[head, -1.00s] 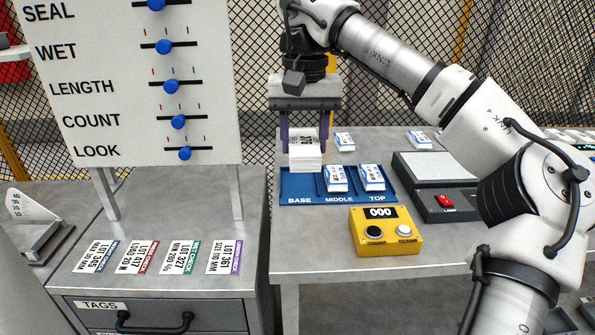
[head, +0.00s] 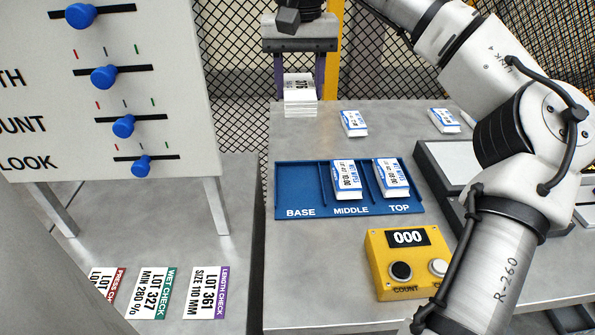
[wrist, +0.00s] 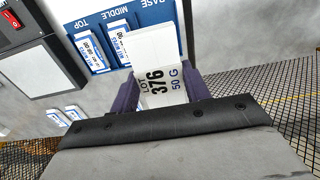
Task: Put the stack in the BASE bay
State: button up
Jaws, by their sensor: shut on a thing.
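My gripper (head: 300,85) has its purple fingers shut on a white stack (head: 300,104) of sheets or cards. In the wrist view the stack (wrist: 158,75) carries a label reading LOT 376, 50 G. The blue tray (head: 300,165) has bays marked BASE, MIDDLE and TOP. The BASE bay (head: 298,185) shows empty in the head view. The stack appears behind the tray's back left edge in that view, apart from it; its height over the table is unclear. In the wrist view the stack hides part of the tray (wrist: 150,12).
Blue-white packs fill the MIDDLE bay (head: 346,180) and TOP bay (head: 392,178). Two more packs (head: 353,123) (head: 443,120) lie behind on the bench. A yellow counter (head: 405,265) reading 000 stands in front. A slider board (head: 110,90) stands at the left.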

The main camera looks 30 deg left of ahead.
aim_at(299, 186)
jog(key=shift+w+a, duration=0.1)
jog(key=shift+w, duration=0.1)
jog(key=shift+f, duration=0.4)
notch_tip(299, 186, down, 19)
jog(key=shift+f+p, duration=0.1)
jog(key=shift+p, duration=0.55)
jog(key=shift+f, duration=0.1)
jog(key=o, duration=1.1)
